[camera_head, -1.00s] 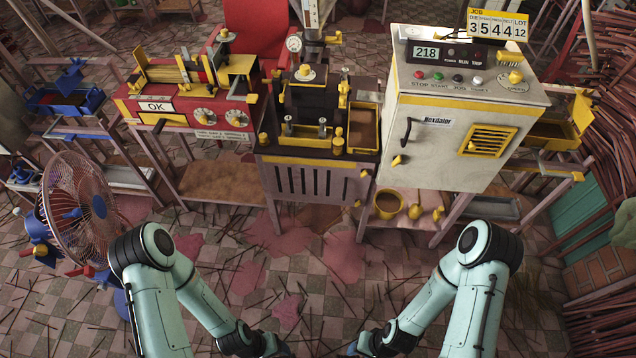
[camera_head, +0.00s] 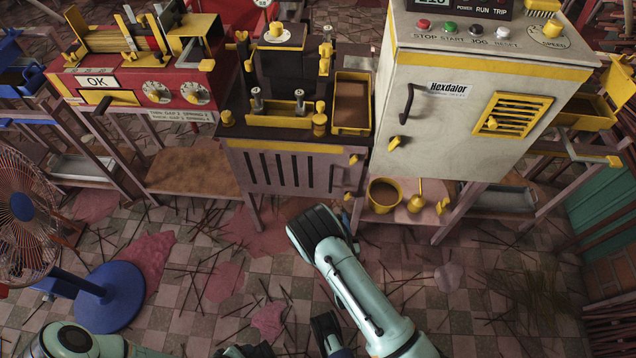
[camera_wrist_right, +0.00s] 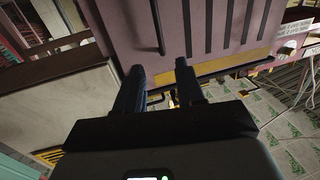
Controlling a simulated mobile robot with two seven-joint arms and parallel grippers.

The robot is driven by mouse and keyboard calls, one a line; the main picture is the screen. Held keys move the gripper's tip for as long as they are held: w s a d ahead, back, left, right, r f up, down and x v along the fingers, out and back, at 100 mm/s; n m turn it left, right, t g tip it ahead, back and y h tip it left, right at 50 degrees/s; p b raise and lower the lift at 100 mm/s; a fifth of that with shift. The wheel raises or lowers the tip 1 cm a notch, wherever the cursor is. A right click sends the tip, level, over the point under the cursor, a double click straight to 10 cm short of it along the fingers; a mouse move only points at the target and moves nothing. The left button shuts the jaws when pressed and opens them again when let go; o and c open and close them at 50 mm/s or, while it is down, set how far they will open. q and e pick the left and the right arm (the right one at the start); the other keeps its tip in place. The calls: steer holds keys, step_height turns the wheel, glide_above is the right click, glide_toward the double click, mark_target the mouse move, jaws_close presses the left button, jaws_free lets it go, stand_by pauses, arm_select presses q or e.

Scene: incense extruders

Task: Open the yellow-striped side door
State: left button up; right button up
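A pinkish slatted door (camera_head: 285,172) with a yellow stripe along its top forms the lower front of the black extruder. It looks shut, with a thin upright black handle (camera_head: 332,177) near its right edge. The right wrist view sees the door upside down: the slatted panel (camera_wrist_right: 218,22), the yellow stripe (camera_wrist_right: 228,64) below it and the handle (camera_wrist_right: 159,26). My right gripper (camera_wrist_right: 158,78) has its two dark fingers apart and empty, pointing toward the handle. My right arm hides most of that hand in the head view.
A grey Hexdalor cabinet (camera_head: 450,125) with a black handle stands to the right. Below it is a shelf with a yellow pot (camera_head: 384,196). A red machine (camera_head: 185,105) stands left, a blue-based fan (camera_head: 105,295) lower left. The floor between is littered with sticks.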

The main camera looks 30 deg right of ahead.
mark_target(331, 182)
steer(key=b+x, duration=0.2)
steer(key=x, duration=1.1)
arm_select(q)
steer(key=shift+t+y, duration=0.3)
steer(key=shift+t, duration=0.3)
steer(key=w+a+f, duration=0.2)
steer(key=w, duration=0.1)
steer(key=shift+w+f, duration=0.15)
steer(key=shift+d, duration=0.1)
arm_select(e)
jaws_close()
